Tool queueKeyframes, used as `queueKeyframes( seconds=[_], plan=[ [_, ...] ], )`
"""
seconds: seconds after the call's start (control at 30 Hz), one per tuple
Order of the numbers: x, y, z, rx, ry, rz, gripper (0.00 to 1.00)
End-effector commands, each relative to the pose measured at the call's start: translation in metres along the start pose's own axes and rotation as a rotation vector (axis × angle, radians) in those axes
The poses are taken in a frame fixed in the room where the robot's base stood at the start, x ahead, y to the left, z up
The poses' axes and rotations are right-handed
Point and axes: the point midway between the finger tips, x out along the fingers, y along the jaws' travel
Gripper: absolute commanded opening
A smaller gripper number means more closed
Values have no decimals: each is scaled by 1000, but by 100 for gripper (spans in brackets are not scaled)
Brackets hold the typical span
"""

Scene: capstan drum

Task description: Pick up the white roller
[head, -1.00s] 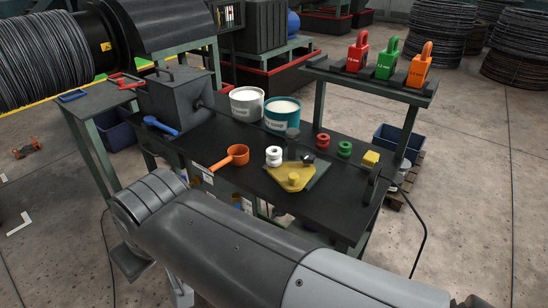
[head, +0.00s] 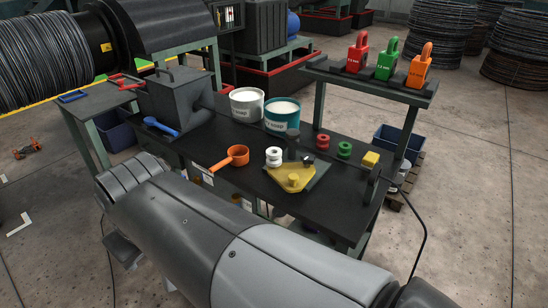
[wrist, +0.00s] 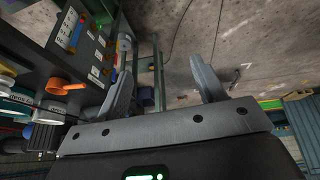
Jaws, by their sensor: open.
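In the head view the grey arm covers the near left foreground, and the fingers cannot be made out there. The gripper is well apart from the roller.
An orange ladle (head: 231,157) lies left of the roller; it also shows in the wrist view (wrist: 60,87). Behind stand a white bucket (head: 246,106) and a teal bucket (head: 282,116).

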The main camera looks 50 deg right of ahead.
Motion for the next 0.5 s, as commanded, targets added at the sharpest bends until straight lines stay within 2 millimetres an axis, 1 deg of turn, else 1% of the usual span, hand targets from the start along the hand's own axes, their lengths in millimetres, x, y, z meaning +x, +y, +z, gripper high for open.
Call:
queueKeyframes(
  seconds=[0.03, 0.2, 0.37, 0.5],
  plan=[
    [5, 7, -10, -5, -35, 18, 63],
    [22, 30, -37, -56, -148, 42, 63],
    [43, 56, -60, -94, -242, 20, 63],
    [60, 86, -76, -108, -294, -17, 63]
  ],
)
